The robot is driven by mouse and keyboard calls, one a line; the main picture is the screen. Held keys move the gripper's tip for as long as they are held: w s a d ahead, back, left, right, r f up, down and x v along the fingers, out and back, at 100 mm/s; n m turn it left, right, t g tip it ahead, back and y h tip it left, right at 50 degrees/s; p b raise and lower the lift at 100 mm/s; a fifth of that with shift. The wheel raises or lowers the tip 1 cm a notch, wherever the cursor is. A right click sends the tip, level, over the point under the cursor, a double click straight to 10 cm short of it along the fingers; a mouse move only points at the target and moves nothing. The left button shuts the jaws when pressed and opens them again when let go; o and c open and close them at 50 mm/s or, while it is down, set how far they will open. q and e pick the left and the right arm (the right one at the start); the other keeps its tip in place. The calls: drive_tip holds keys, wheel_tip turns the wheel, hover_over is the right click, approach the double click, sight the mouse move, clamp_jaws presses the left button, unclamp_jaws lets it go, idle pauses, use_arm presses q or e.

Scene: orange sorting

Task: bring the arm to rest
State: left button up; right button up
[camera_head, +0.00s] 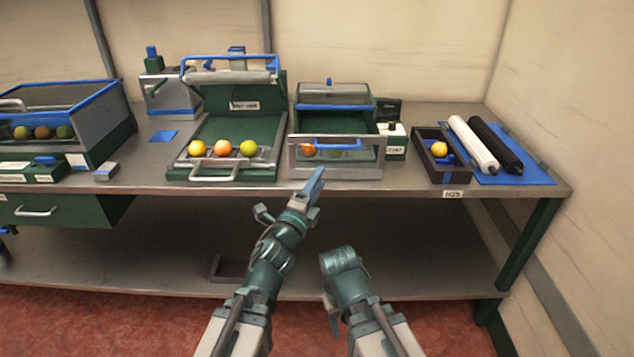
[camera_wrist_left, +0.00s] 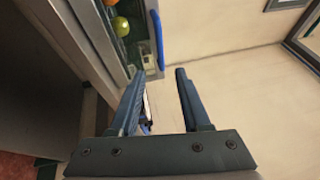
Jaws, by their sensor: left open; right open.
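My left gripper (camera_head: 315,185) is raised in front of the table's edge, below the glass-fronted bin (camera_head: 336,170). In the left wrist view its two fingers (camera_wrist_left: 158,74) are apart with nothing between them. An orange fruit (camera_head: 308,150) and a dim green one show inside the bin. A yellow-orange fruit (camera_head: 439,149) lies in the dark box (camera_head: 451,173).
The metal table (camera_head: 400,189) has a shelf (camera_head: 420,266) below it. A white roller (camera_head: 474,146) and a black roller (camera_head: 497,146) lie on a blue mat (camera_head: 535,178) at right. A glass-sided case (camera_head: 105,112) with several fruits stands at left. A wall closes the right side.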

use_arm(q)
drive_tip(key=s+a+f+n+g+y+p, duration=0.2)
drive_tip(key=a+f+n+g+y+p, duration=0.2)
drive_tip(key=a+n+g+y+p, duration=0.65)
drive_tip(key=s+d+n+g+p, duration=0.2)
drive_tip(key=s+n+g+p, duration=0.2)
drive_tip(key=s, duration=0.6)
drive_tip(key=s+d+f+n+g+h+p, duration=0.1)
drive_tip(key=s+d+n+g+p, duration=0.2)
drive_tip(key=s, duration=0.7)
drive_tip(key=n+g+p, duration=0.1)
drive_tip(key=n+p, duration=0.1)
drive_tip(key=p, duration=0.1)
drive_tip(key=shift+d, duration=0.2)
